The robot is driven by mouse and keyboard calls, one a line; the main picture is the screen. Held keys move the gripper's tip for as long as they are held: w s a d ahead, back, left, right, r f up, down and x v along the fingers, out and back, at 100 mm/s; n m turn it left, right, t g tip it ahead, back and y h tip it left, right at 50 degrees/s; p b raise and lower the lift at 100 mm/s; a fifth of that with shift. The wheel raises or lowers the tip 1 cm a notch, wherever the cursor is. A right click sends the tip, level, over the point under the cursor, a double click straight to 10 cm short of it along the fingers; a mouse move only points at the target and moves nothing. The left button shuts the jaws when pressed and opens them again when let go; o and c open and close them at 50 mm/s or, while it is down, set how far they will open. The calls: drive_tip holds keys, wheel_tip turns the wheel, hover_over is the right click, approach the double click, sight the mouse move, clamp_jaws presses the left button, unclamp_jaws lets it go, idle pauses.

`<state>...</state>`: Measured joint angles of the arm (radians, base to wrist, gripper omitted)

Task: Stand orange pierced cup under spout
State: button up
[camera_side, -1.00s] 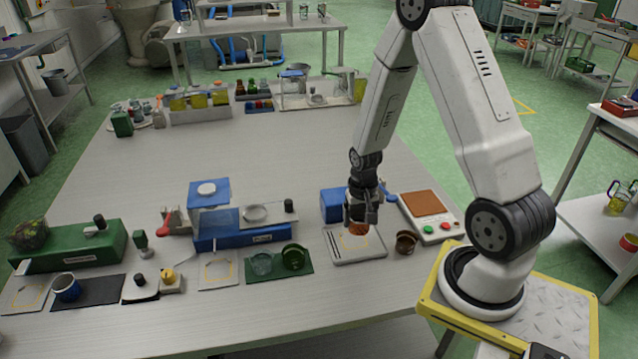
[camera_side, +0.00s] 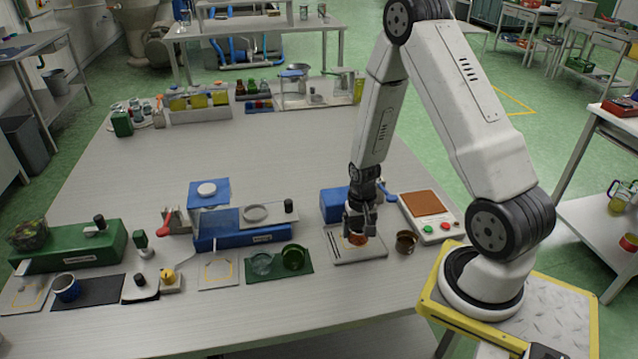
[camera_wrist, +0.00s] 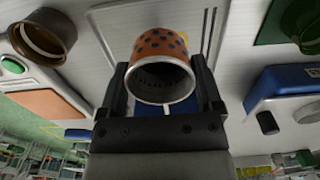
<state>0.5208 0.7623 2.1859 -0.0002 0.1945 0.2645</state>
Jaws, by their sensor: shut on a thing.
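The orange pierced cup (camera_side: 357,240), with dark holes and a pale rim, is between the fingers of my gripper (camera_side: 359,226). In the wrist view the cup (camera_wrist: 160,45) shows its open mouth, with a finger of my gripper (camera_wrist: 163,88) on each side. In the side view it is low over the grey slotted tray (camera_side: 372,250); I cannot tell whether it touches. A blue box (camera_side: 335,204) stands behind the tray. My gripper hides that area, and I cannot make out a spout there.
A brown cup (camera_side: 406,242) stands close right of the tray, beside a scale with a brown plate (camera_side: 425,205). The table's middle is clear.

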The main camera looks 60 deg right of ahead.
sight(354, 228)
drive_tip(key=shift+f, duration=1.5)
drive_tip(key=shift+w+d, duration=1.05)
drive_tip(key=shift+w, duration=0.05)
drive_tip(key=shift+d+f, duration=0.1)
drive_tip(key=shift+f, duration=0.05)
drive_tip(key=o, duration=0.7)
drive_tip(key=shift+o, duration=0.2)
drive_tip(key=shift+s+a+r, duration=0.1)
drive_tip(key=shift+a+r, duration=0.05)
drive_tip(key=shift+r, duration=1.1)
drive_tip(key=shift+s+a+r, duration=0.1)
drive_tip(key=shift+r, duration=1.15)
drive_tip(key=shift+s+a+r, duration=0.1)
drive_tip(key=shift+a+r, duration=0.05)
drive_tip(key=shift+r, duration=1.1)
